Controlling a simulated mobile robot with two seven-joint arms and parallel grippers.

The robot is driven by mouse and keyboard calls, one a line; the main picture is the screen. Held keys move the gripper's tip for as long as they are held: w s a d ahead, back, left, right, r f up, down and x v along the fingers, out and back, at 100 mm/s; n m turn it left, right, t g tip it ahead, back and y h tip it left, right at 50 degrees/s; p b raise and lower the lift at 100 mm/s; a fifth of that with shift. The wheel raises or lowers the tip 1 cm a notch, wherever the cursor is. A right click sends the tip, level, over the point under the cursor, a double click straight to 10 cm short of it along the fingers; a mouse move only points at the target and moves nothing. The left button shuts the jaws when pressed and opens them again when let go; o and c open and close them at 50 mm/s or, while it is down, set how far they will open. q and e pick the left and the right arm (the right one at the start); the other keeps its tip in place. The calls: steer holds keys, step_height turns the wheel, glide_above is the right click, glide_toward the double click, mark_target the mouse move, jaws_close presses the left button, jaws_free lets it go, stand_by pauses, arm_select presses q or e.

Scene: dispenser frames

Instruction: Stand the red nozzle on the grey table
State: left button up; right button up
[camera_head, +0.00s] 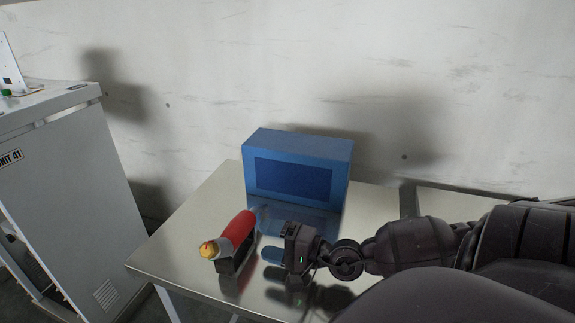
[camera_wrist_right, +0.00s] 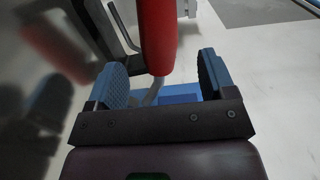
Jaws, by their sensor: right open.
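The red nozzle (camera_head: 237,230) is over the left part of the grey table (camera_head: 185,240), in front of the blue box. It has a red body, a pale band and a yellow end towards the camera. A dark block shows below it. Its body looks tilted; I cannot tell whether it touches the table. My right gripper (camera_head: 268,236) is just right of it, open, pointing left. In the right wrist view, the red body (camera_wrist_right: 157,38) shows between and beyond the two spread blue-grey fingers (camera_wrist_right: 162,72). My left gripper is not in view.
A blue box (camera_head: 297,170) with a dark blue panel stands at the back of the table, near the wall. A grey cabinet (camera_head: 60,165) marked with a unit label stands to the left, across a gap. The table's front left is bare.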

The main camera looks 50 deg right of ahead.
steer(key=v, duration=0.3)
steer(key=shift+s, duration=0.15)
steer(key=shift+s+d, duration=0.25)
steer(key=shift+s, duration=0.25)
